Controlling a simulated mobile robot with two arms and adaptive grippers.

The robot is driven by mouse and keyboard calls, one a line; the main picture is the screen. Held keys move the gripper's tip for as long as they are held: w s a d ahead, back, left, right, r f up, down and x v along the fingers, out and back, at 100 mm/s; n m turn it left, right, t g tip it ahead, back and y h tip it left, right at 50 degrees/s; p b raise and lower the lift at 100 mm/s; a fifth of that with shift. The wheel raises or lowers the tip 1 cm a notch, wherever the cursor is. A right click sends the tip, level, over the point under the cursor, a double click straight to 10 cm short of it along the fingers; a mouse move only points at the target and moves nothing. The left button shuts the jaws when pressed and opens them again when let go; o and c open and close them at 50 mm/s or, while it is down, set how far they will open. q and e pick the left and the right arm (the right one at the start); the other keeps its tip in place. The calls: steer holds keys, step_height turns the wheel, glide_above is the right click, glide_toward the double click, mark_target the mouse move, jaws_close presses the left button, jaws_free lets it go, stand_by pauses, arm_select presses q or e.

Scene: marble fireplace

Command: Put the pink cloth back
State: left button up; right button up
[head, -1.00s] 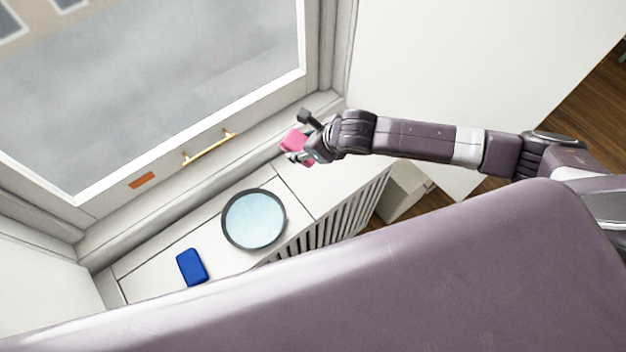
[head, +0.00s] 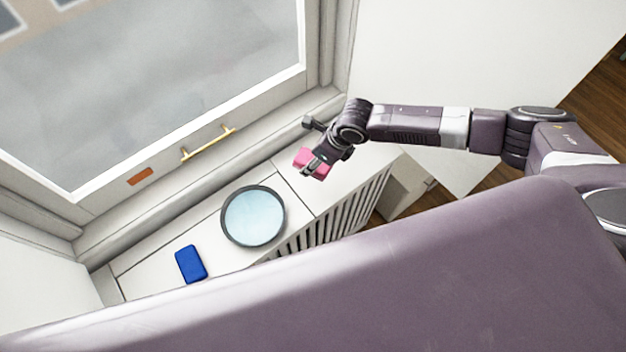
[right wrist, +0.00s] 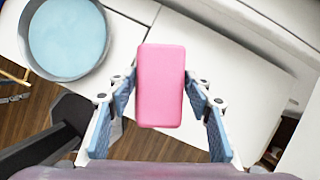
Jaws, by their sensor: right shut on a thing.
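The pink cloth (head: 303,158) looks like a small rounded block. It is held in my right gripper (head: 313,167) above the white sill top, to the right of the round pan. In the right wrist view the pink cloth (right wrist: 160,88) sits upright between the two fingers of my right gripper (right wrist: 160,100), which are shut on its sides. The far end of the cloth sticks out past the fingertips. My left gripper is not in view.
The white sill top (head: 150,262) holds a dark-rimmed round pan (head: 224,224) with a pale blue inside and a blue block (head: 191,264). A window with a brass handle (head: 208,145) and an orange patch (head: 140,176) stands behind. A slatted front (head: 335,218) drops below the sill.

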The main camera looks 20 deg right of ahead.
mark_target(309, 179)
step_height(309, 179, down, 10)
steer(key=b, duration=0.6)
steer(key=shift+r+b, duration=0.25)
steer(key=shift+b, duration=0.05)
steer(key=shift+r, duration=0.1)
steer(key=o, duration=1)
steer(key=shift+r, duration=0.15)
steer(key=b+v, duration=0.1)
steer(key=v, duration=1)
steer(key=shift+s+d+r, duration=0.1)
steer(key=shift+d+r, duration=0.05)
steer(key=shift+r, duration=0.15)
